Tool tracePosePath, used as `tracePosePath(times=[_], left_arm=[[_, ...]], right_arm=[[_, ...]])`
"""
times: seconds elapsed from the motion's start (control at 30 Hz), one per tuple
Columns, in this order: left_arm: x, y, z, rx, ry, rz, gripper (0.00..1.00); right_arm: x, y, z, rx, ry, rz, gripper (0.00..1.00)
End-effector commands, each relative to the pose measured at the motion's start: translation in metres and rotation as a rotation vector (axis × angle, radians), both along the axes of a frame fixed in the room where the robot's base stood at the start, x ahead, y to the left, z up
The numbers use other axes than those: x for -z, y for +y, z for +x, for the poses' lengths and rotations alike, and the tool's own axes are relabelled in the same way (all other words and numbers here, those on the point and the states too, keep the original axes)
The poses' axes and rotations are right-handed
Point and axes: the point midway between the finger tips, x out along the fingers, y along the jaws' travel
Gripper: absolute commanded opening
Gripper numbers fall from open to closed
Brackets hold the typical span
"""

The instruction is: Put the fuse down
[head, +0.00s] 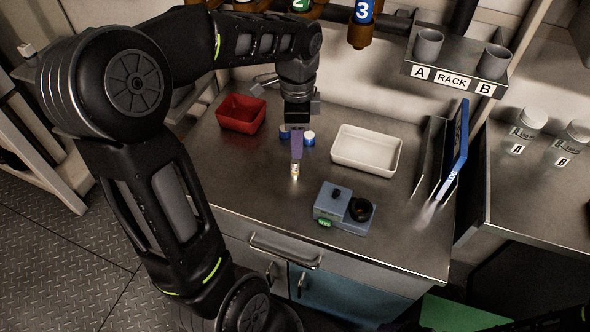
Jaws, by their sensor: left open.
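My left gripper (296,157) points straight down over the steel bench (240,165), with its purple fingers open. A small pale, brass-coloured fuse (295,170) is upright directly beneath the fingertips and appears to stand on the bench. Its upper end is partly hidden by the fingers. I cannot tell whether a finger still touches it. My right gripper is not in view.
A red bin (241,113) is behind left, a white tray (366,150) right, a blue-grey device (344,208) front right. Bare bench lies front left.

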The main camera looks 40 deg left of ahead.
Motion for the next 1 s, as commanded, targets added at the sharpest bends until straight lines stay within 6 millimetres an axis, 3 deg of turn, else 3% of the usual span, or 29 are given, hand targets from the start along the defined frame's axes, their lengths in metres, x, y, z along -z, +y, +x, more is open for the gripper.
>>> tracePosePath(times=[0.3,0.5,0.67,1.0], left_arm=[[0.0031,0.0038,-0.0005,0.811,0.001,0.0,0.45],[0.0031,0.004,-0.0003,1.159,0.0,0.001,0.45],[0.0031,0.0039,-0.0003,1.258,0.0,0.001,0.45],[0.0058,0.0039,-0.0005,1.263,0.001,0.0,0.45]], right_arm=[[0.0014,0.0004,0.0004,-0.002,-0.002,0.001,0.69],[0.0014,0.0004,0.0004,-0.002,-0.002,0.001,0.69],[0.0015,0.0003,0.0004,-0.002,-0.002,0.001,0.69],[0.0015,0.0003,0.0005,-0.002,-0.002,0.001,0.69]])
